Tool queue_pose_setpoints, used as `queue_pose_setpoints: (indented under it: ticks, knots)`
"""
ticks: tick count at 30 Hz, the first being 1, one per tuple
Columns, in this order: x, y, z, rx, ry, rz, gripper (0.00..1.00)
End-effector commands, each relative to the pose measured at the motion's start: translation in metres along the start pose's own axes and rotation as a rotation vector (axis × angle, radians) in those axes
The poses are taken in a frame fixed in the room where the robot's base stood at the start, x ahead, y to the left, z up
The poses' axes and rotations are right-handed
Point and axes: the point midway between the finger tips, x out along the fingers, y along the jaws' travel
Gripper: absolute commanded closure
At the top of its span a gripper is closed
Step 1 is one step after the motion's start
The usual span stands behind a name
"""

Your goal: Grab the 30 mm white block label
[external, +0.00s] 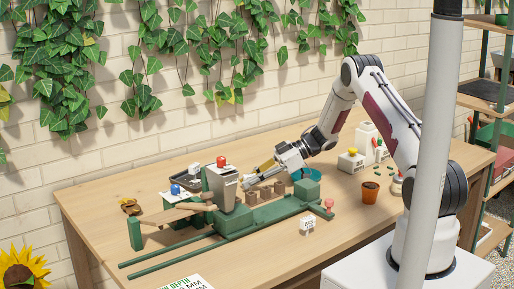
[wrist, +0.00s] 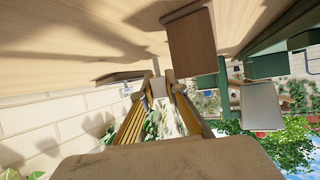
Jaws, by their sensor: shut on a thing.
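The block is hard to make out in the external view. Another white block (external: 307,225) with dark print and a pink-red knob nearby stands near the bench's front edge.
A grey hopper (external: 220,185) with a red knob (external: 221,161) stands left of my gripper. A green rail fixture (external: 262,217) runs in front. An orange pot (external: 370,191) and a white block with a yellow knob (external: 351,161) stand right.

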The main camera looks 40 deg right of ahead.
Motion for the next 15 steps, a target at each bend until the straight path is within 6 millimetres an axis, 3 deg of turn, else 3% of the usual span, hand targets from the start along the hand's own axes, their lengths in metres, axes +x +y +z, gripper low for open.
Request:
queue_pose_setpoints:
  ticks: [8, 15]
  knots:
    - [-0.003, 0.0, -0.005, -0.001, 0.0, 0.001, 1.0]
    - [-0.012, 0.001, -0.025, -0.003, -0.001, 0.001, 1.0]
